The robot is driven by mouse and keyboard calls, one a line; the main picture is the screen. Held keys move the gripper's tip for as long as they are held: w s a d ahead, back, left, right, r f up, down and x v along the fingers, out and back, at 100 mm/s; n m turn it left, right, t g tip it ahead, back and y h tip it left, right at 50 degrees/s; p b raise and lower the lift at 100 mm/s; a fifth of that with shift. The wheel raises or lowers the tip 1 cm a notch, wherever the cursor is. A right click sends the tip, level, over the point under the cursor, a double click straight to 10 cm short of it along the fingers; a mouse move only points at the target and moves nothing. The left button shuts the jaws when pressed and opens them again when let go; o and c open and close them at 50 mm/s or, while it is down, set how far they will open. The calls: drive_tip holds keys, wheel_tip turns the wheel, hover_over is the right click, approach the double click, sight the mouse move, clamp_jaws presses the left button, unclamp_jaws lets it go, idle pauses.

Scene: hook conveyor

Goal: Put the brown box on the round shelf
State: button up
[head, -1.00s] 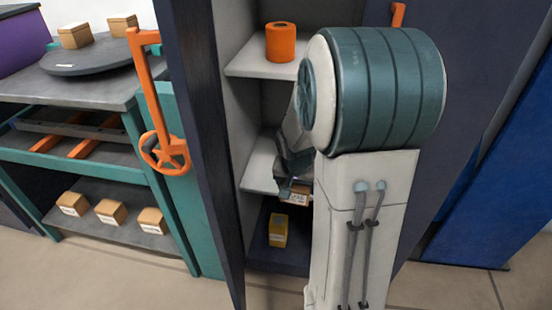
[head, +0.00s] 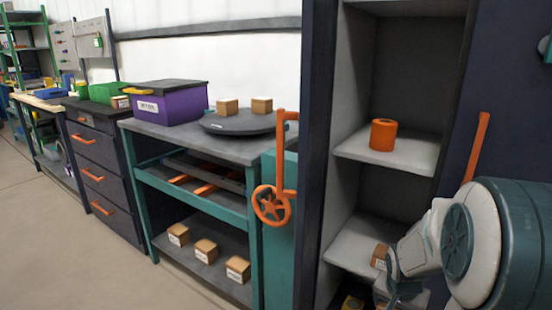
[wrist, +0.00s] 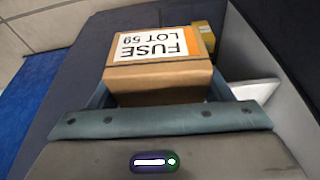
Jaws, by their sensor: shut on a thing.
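The brown box (wrist: 158,75) fills the middle of the wrist view, with a white label reading FUSE LOT 59 on top. My gripper (wrist: 160,92) is shut on it, with a finger at each side. In the head view the brown box (head: 380,256) shows in part at the lower right, by the tall cabinet's shelves, with my arm partly hiding it. The round shelf (head: 237,123) is a dark grey disc on the teal workbench, left of the cabinet. Two small brown boxes (head: 227,106) (head: 261,105) stand on its far part; its near part is bare.
An orange handwheel (head: 271,205) stands at the workbench's right end. A purple bin (head: 170,101) sits left of the disc. Floor at left is clear.

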drive_tip(key=w+a+f+n+y+p, duration=0.1)
drive_tip(key=w+a+n, duration=0.25)
drive_tip(key=a, duration=0.35)
drive_tip(key=w+a+n+y, duration=0.1)
drive_tip(key=w+a+n, duration=0.25)
drive_tip(key=a, duration=0.35)
drive_tip(key=w+p+v, duration=0.1)
drive_tip(key=p+v, duration=1.5)
drive_tip(key=p, duration=1.1)
drive_tip(key=shift+w+r+t, duration=0.2)
drive_tip(key=shift+r+t, duration=0.1)
drive_tip(key=shift+r, duration=0.3)
drive_tip(key=shift+d, duration=0.2)
